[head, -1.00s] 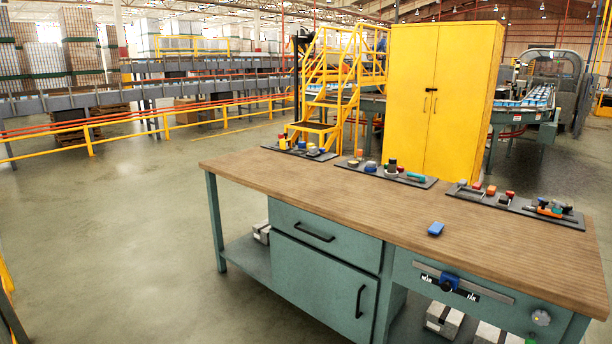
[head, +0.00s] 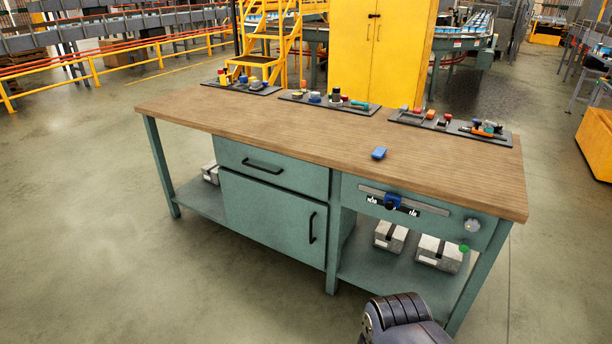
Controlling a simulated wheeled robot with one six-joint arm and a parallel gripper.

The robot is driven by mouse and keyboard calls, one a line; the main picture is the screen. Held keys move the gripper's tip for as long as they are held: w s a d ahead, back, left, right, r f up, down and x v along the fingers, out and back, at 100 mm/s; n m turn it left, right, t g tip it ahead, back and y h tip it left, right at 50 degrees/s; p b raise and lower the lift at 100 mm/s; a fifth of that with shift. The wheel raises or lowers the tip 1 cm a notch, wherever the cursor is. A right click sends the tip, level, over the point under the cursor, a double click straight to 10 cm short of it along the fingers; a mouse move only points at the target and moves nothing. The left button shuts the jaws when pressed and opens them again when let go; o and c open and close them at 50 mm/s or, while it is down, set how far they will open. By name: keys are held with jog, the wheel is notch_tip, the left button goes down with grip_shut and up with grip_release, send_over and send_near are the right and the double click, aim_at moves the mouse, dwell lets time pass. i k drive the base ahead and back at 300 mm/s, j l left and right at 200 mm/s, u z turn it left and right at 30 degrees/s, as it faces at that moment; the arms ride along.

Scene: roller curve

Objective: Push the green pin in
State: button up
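The green pin (head: 464,248) is a small round green spot in the head view. It shows at the right end of the workbench front, just below a grey knob (head: 472,225). How far it stands out is too small to tell. A dark, rounded part of my arm shows at the bottom edge, below and left of the pin and apart from it in the picture. My gripper itself is not in view.
The workbench (head: 300,125) has a wooden top and green drawers. A blue slider (head: 392,201) sits on a front rail left of the knob. A blue block (head: 379,153) lies on the top. Grey boxes (head: 438,252) stand on the lower shelf. The floor in front is clear.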

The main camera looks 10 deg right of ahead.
aim_at(463, 247)
jog(key=z, duration=1.35)
